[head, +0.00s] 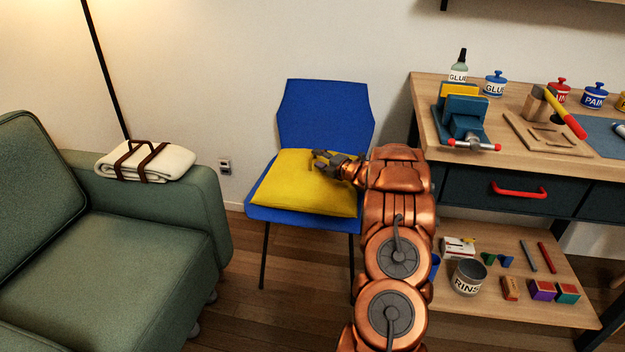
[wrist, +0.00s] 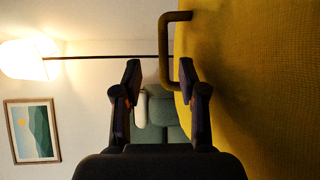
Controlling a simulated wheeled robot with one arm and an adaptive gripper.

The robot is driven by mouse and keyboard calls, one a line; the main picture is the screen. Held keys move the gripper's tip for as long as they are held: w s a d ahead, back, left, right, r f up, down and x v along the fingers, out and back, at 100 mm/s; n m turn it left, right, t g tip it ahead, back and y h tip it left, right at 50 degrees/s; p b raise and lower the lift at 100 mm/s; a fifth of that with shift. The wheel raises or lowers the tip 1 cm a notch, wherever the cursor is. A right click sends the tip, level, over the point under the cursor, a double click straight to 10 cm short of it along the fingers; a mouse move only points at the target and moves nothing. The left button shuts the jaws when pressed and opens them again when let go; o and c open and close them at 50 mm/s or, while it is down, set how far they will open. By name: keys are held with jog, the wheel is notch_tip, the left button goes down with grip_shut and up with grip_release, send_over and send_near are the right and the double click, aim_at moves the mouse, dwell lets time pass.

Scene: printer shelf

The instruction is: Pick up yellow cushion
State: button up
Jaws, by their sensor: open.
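The yellow cushion (head: 300,190) lies on the seat of the blue chair (head: 325,112). My gripper (head: 322,161) is over the cushion's upper right part, pointing left. In the wrist view the cushion (wrist: 260,90) fills the right side. A dark yellow loop handle (wrist: 166,50) sticks out from its surface. My gripper's two fingers (wrist: 160,76) are open and apart, with nothing held between them. The loop shows just beyond the fingertips, in line with the gap; I cannot tell whether it reaches between them.
A green sofa (head: 120,265) stands left of the chair, with a folded cream blanket (head: 170,163) on its arm. A workbench (head: 435,105) with a vise (head: 462,120) and pots stands close on the right. Its lower shelf (head: 500,307) holds several small items. Floor shows between sofa and chair.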

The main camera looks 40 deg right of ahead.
aim_at(312, 156)
jog(key=shift+w+d+f+p, duration=0.15)
jog(key=shift+w+p, duration=0.15)
jog(key=shift+w, duration=0.4)
jog(key=shift+w+f+p, duration=0.2)
jog(key=shift+w+p, duration=0.05)
jog(key=shift+w, duration=0.5)
jog(key=shift+w+d+f+p, duration=0.15)
jog(key=shift+w+p, duration=0.15)
jog(key=shift+w, duration=0.4)
jog(key=shift+a, duration=0.1)
jog(key=shift+c, duration=0.3)
grip_shut()
